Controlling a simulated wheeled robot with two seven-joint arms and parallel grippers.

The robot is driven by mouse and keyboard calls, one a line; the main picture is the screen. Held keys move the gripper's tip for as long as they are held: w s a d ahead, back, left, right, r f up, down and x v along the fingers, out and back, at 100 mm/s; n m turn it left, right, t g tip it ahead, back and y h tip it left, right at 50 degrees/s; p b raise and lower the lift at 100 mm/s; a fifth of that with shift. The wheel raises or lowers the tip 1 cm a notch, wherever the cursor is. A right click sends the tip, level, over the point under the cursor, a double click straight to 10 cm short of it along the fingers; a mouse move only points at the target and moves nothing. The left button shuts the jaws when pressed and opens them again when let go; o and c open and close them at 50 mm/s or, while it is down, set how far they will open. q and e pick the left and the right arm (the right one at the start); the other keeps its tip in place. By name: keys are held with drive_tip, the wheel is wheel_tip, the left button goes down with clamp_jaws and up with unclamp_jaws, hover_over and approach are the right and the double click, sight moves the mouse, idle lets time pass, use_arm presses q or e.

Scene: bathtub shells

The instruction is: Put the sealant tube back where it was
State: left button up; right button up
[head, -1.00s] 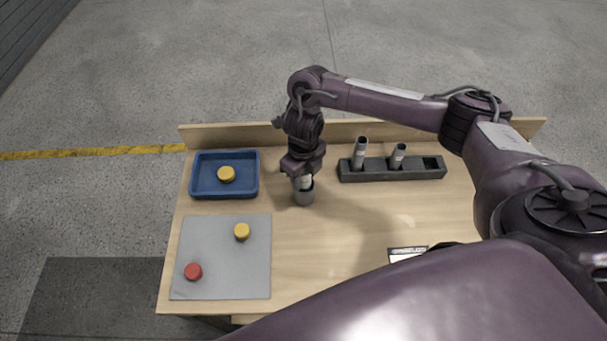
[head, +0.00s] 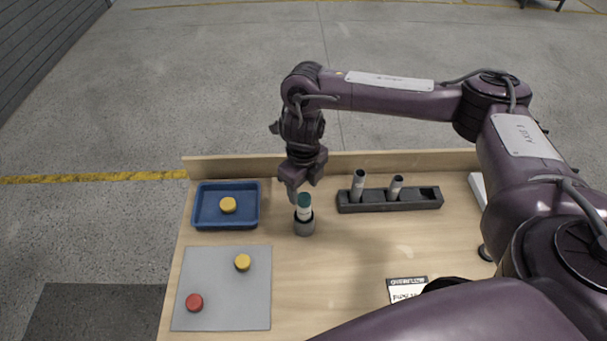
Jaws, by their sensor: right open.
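A white tube with a teal cap (head: 304,203) stands upright in a round dark grey holder (head: 304,226) near the middle of the table. My right gripper (head: 299,192) is open and empty, just above the cap. A dark rack (head: 415,203) stands to the right of the holder. Two grey-white tubes stand in it, one in the left slot (head: 357,186) and one in the middle slot (head: 395,188). The rack's right slot is empty. My left gripper is not in view.
A blue tray (head: 198,208) holds a yellow disc (head: 228,205). A grey mat (head: 225,290) bears a yellow disc (head: 242,262) and a red disc (head: 194,302). A printed card (head: 406,288) lies at the front right. A wooden ledge (head: 235,167) runs along the back.

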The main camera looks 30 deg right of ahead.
drive_tip(key=shift+r, duration=1.5)
